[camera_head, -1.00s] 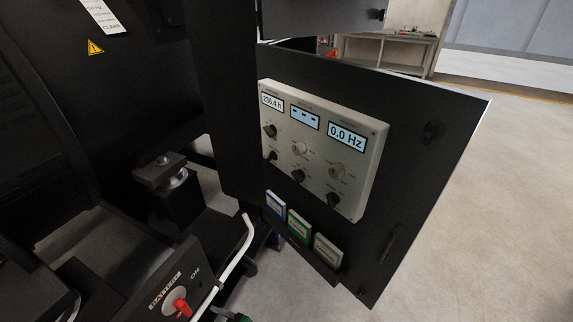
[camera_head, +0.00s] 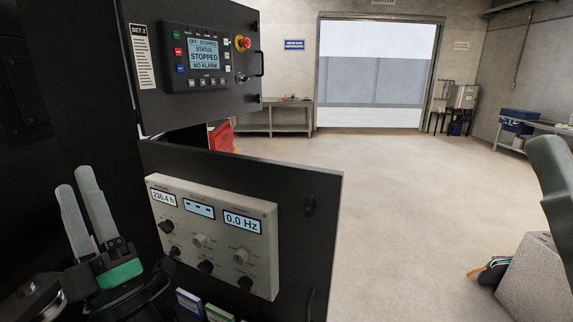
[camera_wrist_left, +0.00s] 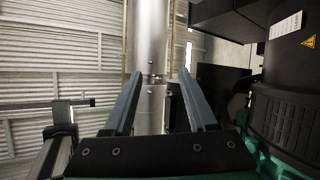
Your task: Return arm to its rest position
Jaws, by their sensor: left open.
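My left gripper (camera_head: 76,180) is at the lower left of the head view, with two pale grey fingers pointing up and a green band at its base. It is open, with nothing between the fingers. It is left of the grey control panel (camera_head: 212,235) and appears apart from it. In the left wrist view, the open fingers (camera_wrist_left: 159,75) stand before a shiny vertical metal pipe (camera_wrist_left: 148,40) that shows through the gap between them. I cannot tell how far the pipe is from the fingertips. My right gripper is not clearly seen.
A black door (camera_head: 322,200) carries the control panel, which reads 0.0 Hz. Above it, a controller screen (camera_head: 204,53) reads STOPPED beside a red emergency button (camera_head: 242,43). A workbench (camera_head: 274,118) stands at the back. The floor (camera_head: 400,210) right of the door is widely clear.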

